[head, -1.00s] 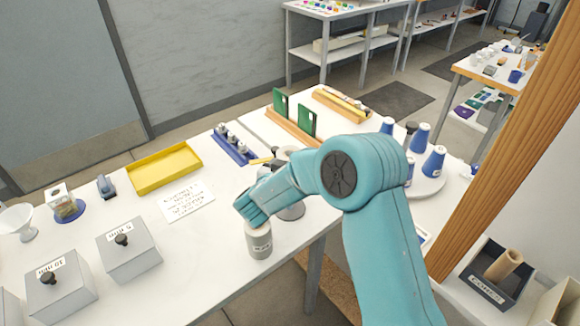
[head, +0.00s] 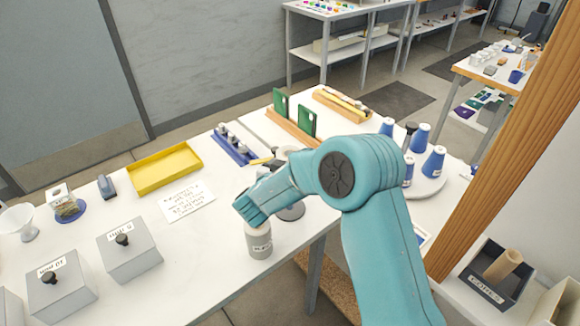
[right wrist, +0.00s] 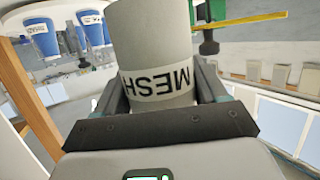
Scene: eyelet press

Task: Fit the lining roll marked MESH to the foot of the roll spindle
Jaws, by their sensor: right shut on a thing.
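The lining roll marked MESH (right wrist: 158,80) is a grey cylinder with a white label, filling the middle of the right wrist view. It also shows in the head view (head: 259,243), upright just below my right gripper (head: 251,216), at the front edge of the white table. My right gripper is shut on the roll, with a finger on each side of it in the right wrist view. I cannot tell whether the roll touches the table. The roll spindle cannot be made out for certain; my right arm hides part of the table. My left gripper is not in view.
A yellow tray (head: 164,168), a printed sheet (head: 187,203) and a blue rack (head: 236,148) lie behind. Blue cones (head: 433,162) stand right of my arm. A wooden post (head: 510,160) rises at right.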

